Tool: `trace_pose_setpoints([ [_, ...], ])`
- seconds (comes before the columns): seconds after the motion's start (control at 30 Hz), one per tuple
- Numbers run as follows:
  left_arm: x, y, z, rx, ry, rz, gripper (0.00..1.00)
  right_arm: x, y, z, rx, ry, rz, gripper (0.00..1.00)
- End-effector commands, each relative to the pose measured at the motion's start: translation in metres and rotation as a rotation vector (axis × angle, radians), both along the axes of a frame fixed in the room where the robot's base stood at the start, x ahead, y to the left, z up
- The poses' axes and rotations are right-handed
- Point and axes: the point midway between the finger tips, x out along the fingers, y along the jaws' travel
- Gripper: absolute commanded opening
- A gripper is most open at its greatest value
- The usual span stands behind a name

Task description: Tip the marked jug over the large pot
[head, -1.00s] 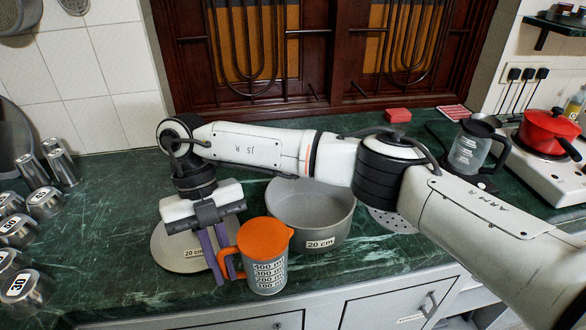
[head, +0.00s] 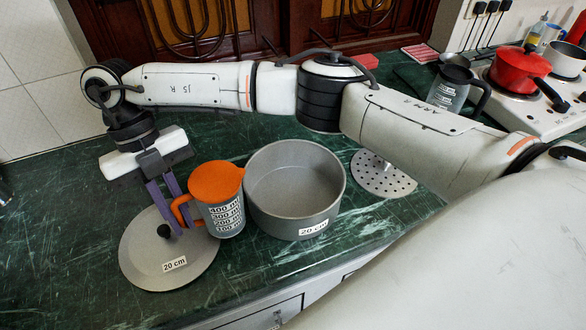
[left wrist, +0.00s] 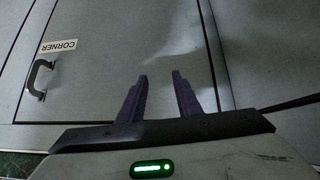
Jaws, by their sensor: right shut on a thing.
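The marked jug (head: 224,212) has an orange lid and handle and volume marks from 100 to 400 ml. My right gripper (head: 179,218) is shut on its orange handle, with the purple fingers at the handle's left side. The jug is about upright, just left of the large grey pot (head: 262,222) labelled 20 cm. The pot is open and looks empty inside. I cannot tell whether the jug touches the counter or the pot. My left gripper (left wrist: 161,82) shows only in the left wrist view, open and empty, in front of a grey cabinet door.
A grey 20 cm lid (head: 140,262) with a black knob lies left of the pot, under the right gripper. A perforated disc (head: 390,181) lies right of the pot. A dark-handled jug (head: 447,92) and a red pot (head: 518,70) on the hob stand at the back right.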

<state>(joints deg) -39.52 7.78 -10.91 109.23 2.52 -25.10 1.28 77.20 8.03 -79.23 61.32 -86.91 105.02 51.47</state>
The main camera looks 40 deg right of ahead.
Motion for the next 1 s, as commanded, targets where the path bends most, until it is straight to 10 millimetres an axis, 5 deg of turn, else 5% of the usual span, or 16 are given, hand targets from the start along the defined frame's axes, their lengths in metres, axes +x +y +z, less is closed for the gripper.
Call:
trace_pose_setpoints([
  [0.33, 0.001, 0.000, 0.035, -0.001, -0.004, -0.001, 0.31, 0.000, -0.009, 0.059, 0.148, -0.017, -0.002, 0.00],
  [1.0, 0.004, -0.001, 0.033, -0.001, -0.011, -0.001, 0.31, -0.003, -0.031, 0.091, 0.429, -0.049, 0.000, 0.00],
])
